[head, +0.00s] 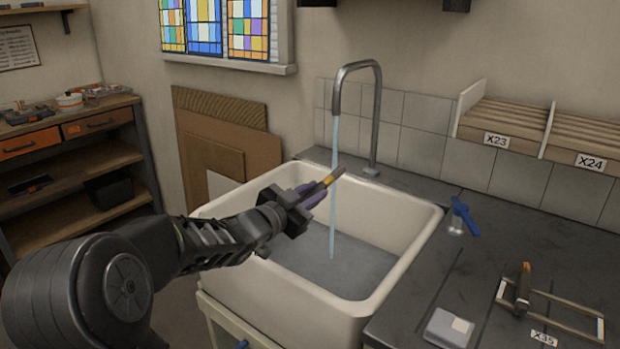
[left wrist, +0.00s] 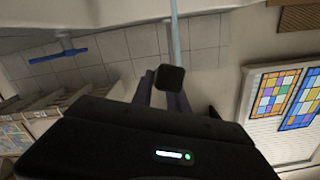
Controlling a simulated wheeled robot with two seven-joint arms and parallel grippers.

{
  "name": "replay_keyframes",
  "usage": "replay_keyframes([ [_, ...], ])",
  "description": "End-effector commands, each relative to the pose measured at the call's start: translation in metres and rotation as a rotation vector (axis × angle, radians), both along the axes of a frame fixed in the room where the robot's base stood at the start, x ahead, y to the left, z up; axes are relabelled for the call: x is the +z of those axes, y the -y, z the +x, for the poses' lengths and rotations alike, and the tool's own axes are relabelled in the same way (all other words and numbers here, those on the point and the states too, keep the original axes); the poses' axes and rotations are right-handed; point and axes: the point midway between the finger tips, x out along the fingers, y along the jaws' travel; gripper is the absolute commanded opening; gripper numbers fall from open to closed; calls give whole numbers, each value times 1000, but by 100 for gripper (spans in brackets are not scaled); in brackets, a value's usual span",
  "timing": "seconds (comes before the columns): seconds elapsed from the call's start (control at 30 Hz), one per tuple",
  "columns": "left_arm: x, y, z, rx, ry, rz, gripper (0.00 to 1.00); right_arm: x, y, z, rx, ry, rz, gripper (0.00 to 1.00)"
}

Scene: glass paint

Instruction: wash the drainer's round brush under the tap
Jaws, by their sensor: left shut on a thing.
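My left gripper (head: 312,195) is shut on a brush (head: 329,181) with a yellow band and a brownish tip, held tilted above the sink. Its handle is mostly hidden by the gripper. The steel tap (head: 376,110) is running, and its water stream (head: 333,225) falls into the sink (head: 408,255). The brush tip overlaps the stream in the head view. In the left wrist view, a dark squarish end (left wrist: 170,78) shows beyond the fingers, with the stream (left wrist: 175,32) meeting it. The drainer (head: 565,298), labelled X35, stands on the counter with another orange-and-dark tool (head: 523,287) in it. My right gripper is out of view.
A grey box (head: 449,328) lies at the counter's front. Slatted racks X23 (head: 502,122) and X24 (head: 588,143) are at the back right. Boards (head: 225,140) lean against the wall.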

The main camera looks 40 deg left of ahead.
Motion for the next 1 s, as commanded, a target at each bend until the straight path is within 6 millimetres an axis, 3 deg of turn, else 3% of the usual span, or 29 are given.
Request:
replay_keyframes([
  [0.27,7,4,-3,0,3,0,0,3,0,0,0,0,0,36],
  [0.73,38,32,-29,-1,3,0,0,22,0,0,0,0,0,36],
  [1.0,40,37,-34,0,1,0,0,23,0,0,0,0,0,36],
])
